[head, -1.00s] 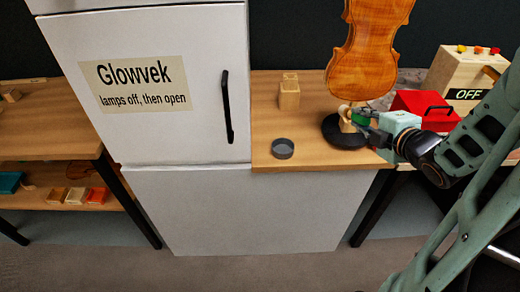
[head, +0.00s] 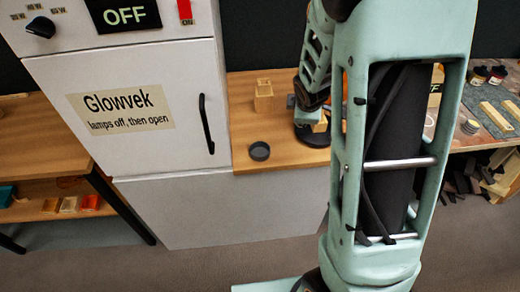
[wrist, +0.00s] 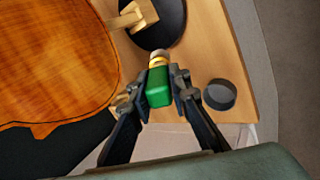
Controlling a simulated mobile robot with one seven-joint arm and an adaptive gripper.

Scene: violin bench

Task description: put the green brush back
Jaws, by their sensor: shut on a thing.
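In the wrist view, my gripper (wrist: 159,76) is shut on the green brush (wrist: 158,90). Its green block shows between the fingers, with a pale tan and gold end pointing away from me. The brush is above the wooden bench top, between the violin (wrist: 55,60) and a small dark grey round dish (wrist: 219,95). In the head view, my arm hides the gripper, the brush and the violin. A wooden block (head: 264,96) with a smaller upper part stands on the bench behind the dish (head: 260,151).
A black round stand base (head: 312,137) is partly hidden by my arm. A white cabinet (head: 130,130) labelled Glowvek, its door shut and its sign reading OFF, stands left of the bench. A cluttered worktable (head: 475,125) is on the right. Bench top around the dish is clear.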

